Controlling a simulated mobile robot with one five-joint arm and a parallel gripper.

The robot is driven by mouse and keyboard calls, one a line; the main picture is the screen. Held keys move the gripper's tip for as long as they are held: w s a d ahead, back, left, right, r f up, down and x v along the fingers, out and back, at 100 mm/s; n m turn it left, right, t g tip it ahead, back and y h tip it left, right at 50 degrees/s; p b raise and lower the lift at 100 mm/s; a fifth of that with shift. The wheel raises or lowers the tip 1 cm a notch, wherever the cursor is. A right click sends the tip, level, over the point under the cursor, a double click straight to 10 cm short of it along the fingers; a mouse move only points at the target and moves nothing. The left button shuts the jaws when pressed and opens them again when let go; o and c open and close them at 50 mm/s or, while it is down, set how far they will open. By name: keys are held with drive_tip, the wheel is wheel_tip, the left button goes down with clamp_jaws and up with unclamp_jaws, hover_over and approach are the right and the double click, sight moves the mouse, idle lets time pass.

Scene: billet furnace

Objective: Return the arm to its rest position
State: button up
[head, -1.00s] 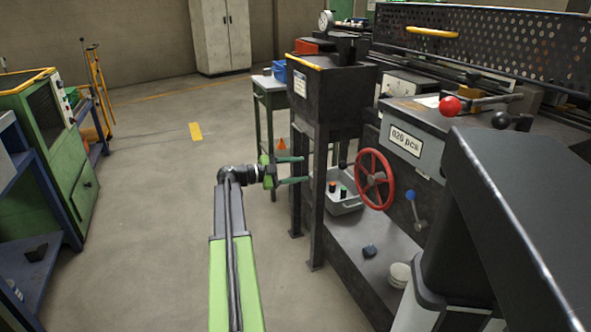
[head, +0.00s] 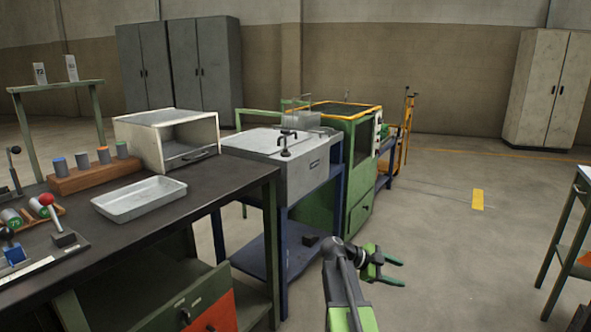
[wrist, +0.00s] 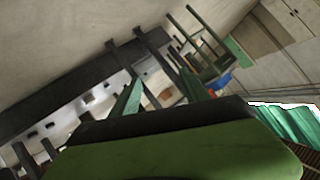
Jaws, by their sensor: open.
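My gripper (head: 397,271) is at the lower middle of the head view, at the end of my green arm. Its two green fingers are spread apart and point right, with nothing between them. It hangs over open floor, to the right of the blue stand and apart from it. In the wrist view the gripper (wrist: 168,97) shows both green fingers apart, with a tilted view of dark machinery and a green table beyond.
A dark workbench (head: 120,222) with a metal tray (head: 138,198) fills the left. Behind it stand a grey box machine (head: 290,165) on a blue stand and a green machine (head: 355,190). A table (head: 575,225) edges in at right. Floor between is clear.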

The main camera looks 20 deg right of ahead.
drive_tip(key=w+a+f+n+t+y, duration=0.1)
drive_tip(key=a+f+n+y, duration=0.2)
drive_tip(key=a, duration=0.7)
drive_tip(key=w+a+f+n+t+y, duration=0.1)
drive_tip(key=a+f+n+t, duration=0.15)
drive_tip(key=a+n, duration=0.45)
drive_tip(key=w+a+f+n+t+y, duration=0.1)
drive_tip(key=w+a+f+n+y, duration=0.15)
drive_tip(key=a, duration=0.95)
drive_tip(key=s+a+f+n+y, duration=0.2)
drive_tip(key=s+a+n+y, duration=0.1)
drive_tip(key=a+n, duration=0.45)
drive_tip(key=s+a+f+n+y, duration=0.2)
drive_tip(key=s+a+n+y, duration=0.1)
drive_tip(key=a+n, duration=0.45)
wheel_tip(320, 180, up, 38)
drive_tip(key=p, duration=3.8)
drive_tip(key=shift+w+a+f+g, duration=0.15)
drive_tip(key=shift+a+f+g, duration=0.05)
drive_tip(key=shift+a+g, duration=0.15)
drive_tip(key=shift+h, duration=0.25)
